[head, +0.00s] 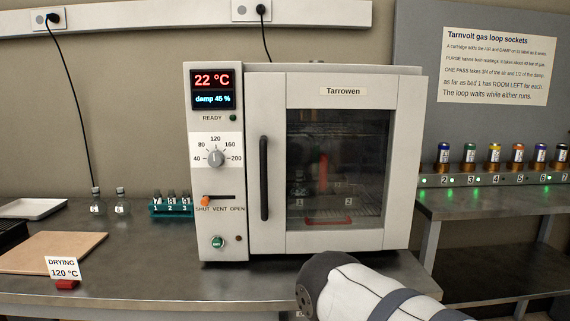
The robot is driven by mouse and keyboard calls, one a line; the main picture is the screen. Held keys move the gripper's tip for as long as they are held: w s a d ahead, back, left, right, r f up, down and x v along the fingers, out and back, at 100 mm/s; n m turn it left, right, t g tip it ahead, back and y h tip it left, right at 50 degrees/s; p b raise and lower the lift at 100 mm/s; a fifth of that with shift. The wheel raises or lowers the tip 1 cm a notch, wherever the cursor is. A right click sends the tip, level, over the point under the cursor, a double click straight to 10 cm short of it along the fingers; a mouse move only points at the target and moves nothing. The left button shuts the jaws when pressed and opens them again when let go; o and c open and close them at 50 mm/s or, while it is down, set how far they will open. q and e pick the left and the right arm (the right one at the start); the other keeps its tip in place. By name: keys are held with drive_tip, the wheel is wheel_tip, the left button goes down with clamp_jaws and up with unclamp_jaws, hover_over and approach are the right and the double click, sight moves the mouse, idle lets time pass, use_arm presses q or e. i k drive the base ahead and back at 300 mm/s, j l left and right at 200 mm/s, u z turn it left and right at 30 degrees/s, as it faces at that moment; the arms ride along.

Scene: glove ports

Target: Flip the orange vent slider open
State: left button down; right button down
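The orange vent slider (206,201) sits at the left end of its dark slot on the oven's (219,260) front panel. It is above the word SHUT on the label reading SHUT VENT OPEN. The rest of the slot to its right is empty. A white and dark part of my arm comes in from the bottom right, in front of the bench below the oven door. Neither gripper can be made out in this view.
The oven door with its dark handle (264,178) is closed. A temperature dial (216,158) is above the slider and a green button (217,242) below. A teal vial rack (171,207) stands left of the oven. A DRYING card (63,267) stands at the front left.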

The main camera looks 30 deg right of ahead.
sight(205, 201)
drive_tip(key=k+l+z, duration=0.2)
drive_tip(key=l, duration=0.5)
drive_tip(key=l+z, duration=0.25)
drive_tip(key=l, duration=0.4)
